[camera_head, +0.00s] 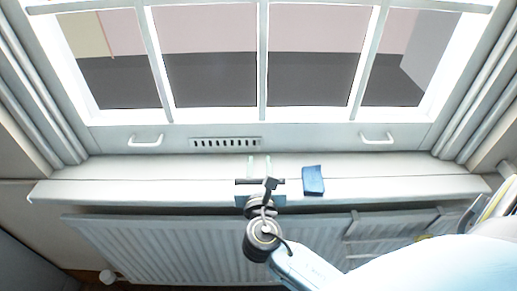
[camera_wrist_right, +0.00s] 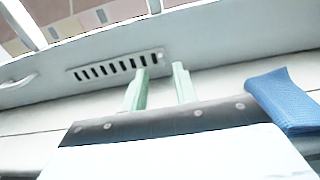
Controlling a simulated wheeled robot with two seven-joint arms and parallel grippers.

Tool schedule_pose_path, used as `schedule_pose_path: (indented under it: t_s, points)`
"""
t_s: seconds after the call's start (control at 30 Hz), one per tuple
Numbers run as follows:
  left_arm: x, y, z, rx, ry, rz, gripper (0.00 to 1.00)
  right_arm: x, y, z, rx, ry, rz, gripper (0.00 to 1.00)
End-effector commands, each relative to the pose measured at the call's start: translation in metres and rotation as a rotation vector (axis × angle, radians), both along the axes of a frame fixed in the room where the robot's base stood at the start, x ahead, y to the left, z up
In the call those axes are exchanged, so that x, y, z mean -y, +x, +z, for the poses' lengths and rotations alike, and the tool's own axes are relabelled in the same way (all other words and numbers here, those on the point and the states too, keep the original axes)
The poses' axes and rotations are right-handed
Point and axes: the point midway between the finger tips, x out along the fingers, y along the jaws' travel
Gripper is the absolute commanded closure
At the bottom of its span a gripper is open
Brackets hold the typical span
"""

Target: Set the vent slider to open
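The vent (camera_head: 226,143) is a pale plate with a row of dark slots, set in the lower window frame. It also shows in the right wrist view (camera_wrist_right: 115,67), at upper left. I cannot make out a separate slider knob on it. My right gripper (camera_head: 259,160) is over the sill, just below the vent's right end. In the right wrist view its two pale green fingers (camera_wrist_right: 160,78) stand apart with nothing between them. The left fingertip overlaps the vent's lower right edge in that picture; I cannot tell whether it touches. My left gripper is not in view.
A blue object (camera_head: 313,180) lies on the windowsill (camera_head: 400,187), close to the right of my right gripper. White handles (camera_head: 146,141) (camera_head: 377,138) flank the vent. A ribbed radiator (camera_head: 160,245) is below the sill. The sill's left part is clear.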

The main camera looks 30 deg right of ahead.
Motion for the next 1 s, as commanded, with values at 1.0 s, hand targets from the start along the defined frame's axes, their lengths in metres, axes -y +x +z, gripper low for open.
schedule_pose_path:
  t_s: [1.0]
  points:
    - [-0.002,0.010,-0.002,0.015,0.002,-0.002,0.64,0.030,0.048,-0.001,-0.002,0.001,0.001,1.00]
